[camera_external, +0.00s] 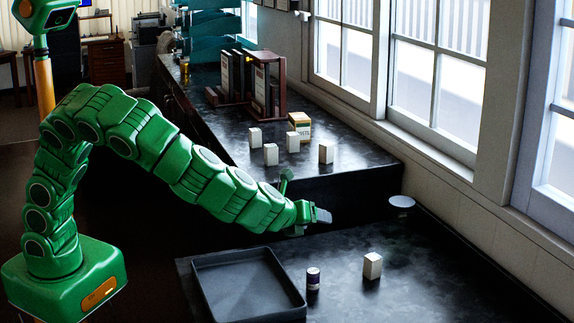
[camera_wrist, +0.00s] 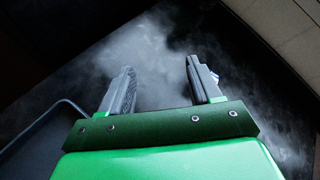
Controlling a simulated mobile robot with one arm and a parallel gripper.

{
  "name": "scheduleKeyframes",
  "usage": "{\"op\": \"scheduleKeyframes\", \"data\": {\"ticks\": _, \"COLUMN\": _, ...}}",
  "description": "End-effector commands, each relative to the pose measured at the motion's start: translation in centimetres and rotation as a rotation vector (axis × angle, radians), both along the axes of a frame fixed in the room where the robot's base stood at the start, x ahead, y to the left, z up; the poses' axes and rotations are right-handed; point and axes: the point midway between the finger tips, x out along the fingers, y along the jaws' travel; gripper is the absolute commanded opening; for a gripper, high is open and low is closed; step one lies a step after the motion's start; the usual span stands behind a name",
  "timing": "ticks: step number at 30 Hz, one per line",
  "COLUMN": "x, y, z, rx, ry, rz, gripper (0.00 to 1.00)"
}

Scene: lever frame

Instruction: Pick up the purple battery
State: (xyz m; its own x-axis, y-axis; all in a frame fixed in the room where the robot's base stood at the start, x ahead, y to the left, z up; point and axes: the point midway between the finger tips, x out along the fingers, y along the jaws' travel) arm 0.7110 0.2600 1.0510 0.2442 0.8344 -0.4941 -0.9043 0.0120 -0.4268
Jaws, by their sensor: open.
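The purple battery (camera_external: 313,279) is a small upright cylinder with a pale band. It stands on the near dark counter, just right of the black tray, in the external view. My gripper (camera_external: 318,216) is above and behind it, over the far part of that counter, apart from it. In the wrist view my gripper (camera_wrist: 160,67) has its two fingers spread, with only bare dark counter between them. A small pale bluish thing (camera_wrist: 214,74) shows partly behind the right finger; I cannot tell what it is. The battery is not clearly visible in the wrist view.
The black tray (camera_external: 203,288) lies left of the battery. A white box (camera_external: 373,265) stands to its right. A round pale disc (camera_external: 402,201) is near the window wall. Several white boxes and a tan box (camera_external: 300,124) stand on the far counter. Free counter lies around the battery.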

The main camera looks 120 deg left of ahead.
Motion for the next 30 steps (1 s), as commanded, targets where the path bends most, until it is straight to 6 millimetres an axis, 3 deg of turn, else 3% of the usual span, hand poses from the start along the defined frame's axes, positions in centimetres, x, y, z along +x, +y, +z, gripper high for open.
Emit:
{"op": "scheduleKeyframes", "data": {"ticks": 1, "x": 0.2, "y": -2.4, "z": -1.0, "rx": 0.043, "ry": 0.06, "rz": -0.087, "gripper": 0.63}}
{"op": "scheduleKeyframes", "data": {"ticks": 3, "x": 0.6, "y": -5.3, "z": -2.3, "rx": 0.098, "ry": 0.14, "rz": -0.21, "gripper": 0.63}}
{"op": "scheduleKeyframes", "data": {"ticks": 6, "x": 0.5, "y": -8.6, "z": -4.1, "rx": 0.163, "ry": 0.241, "rz": -0.352, "gripper": 0.63}}
{"op": "scheduleKeyframes", "data": {"ticks": 12, "x": -0.2, "y": -12.0, "z": -6.0, "rx": 0.241, "ry": 0.368, "rz": -0.512, "gripper": 0.63}}
{"op": "scheduleKeyframes", "data": {"ticks": 17, "x": -0.2, "y": -12.3, "z": -6.5, "rx": 0.257, "ry": 0.393, "rz": -0.539, "gripper": 0.63}}
{"op": "scheduleKeyframes", "data": {"ticks": 30, "x": 1.3, "y": -10.2, "z": -7.6, "rx": 0.254, "ry": 0.389, "rz": -0.537, "gripper": 0.63}}
